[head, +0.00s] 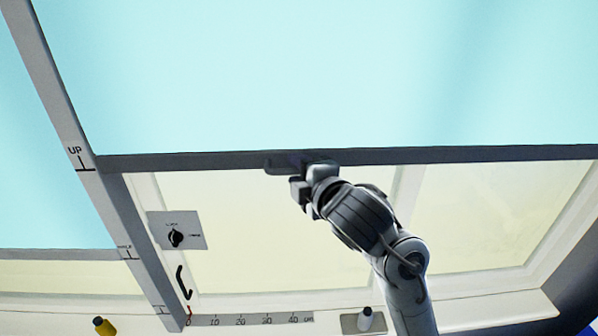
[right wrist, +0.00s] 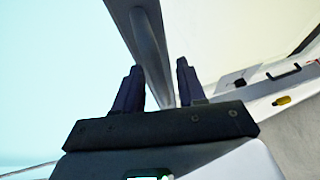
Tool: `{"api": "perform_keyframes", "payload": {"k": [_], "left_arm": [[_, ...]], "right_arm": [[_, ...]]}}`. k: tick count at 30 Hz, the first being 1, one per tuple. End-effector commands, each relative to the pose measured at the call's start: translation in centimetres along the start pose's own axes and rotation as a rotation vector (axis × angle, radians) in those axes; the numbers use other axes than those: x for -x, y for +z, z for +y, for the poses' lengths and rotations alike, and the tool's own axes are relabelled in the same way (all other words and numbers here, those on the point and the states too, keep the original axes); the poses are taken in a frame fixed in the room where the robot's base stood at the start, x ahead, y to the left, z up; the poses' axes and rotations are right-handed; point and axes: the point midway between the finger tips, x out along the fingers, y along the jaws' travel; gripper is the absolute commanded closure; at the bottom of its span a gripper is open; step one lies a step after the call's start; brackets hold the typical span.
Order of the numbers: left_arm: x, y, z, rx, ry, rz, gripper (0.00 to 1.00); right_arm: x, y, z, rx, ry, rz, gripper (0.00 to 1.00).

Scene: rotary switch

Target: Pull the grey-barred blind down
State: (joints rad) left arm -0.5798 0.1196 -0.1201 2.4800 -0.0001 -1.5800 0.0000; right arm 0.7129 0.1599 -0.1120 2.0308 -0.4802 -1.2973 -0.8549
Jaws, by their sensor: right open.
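The light blue blind (head: 300,70) fills the upper part of the head view. Its grey bar (head: 480,154) runs along its lower edge, its left end close to the "UP" mark (head: 78,155). My right gripper (head: 297,168) is at the bar, near a darker grip-like piece on it. In the right wrist view the right gripper (right wrist: 158,75) is open, with the grey bar (right wrist: 150,45) showing between its two dark fingers. I cannot tell whether they touch it. My left gripper is not in view.
A second blue blind (head: 40,160) hangs at the left, lower down. The window space below the bar looks clear.

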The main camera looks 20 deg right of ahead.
Motion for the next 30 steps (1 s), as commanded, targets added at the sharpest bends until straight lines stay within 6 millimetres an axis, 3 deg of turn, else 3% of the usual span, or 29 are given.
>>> {"api": "perform_keyframes", "payload": {"k": [7, 15, 25, 30], "left_arm": [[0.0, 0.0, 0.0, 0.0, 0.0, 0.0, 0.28], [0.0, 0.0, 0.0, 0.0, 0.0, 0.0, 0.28], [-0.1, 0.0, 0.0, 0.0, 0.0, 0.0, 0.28], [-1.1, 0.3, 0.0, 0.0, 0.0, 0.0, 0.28]], "right_arm": [[-0.1, 0.0, 0.0, 0.0, 0.0, 0.0, 0.6], [0.0, 0.0, 0.0, 0.0, 0.0, 0.0, 1.0], [-0.1, 0.0, -0.1, 0.0, 0.0, 0.0, 1.0], [-0.9, 0.3, -1.4, 0.001, -0.002, 0.0, 1.0]]}}
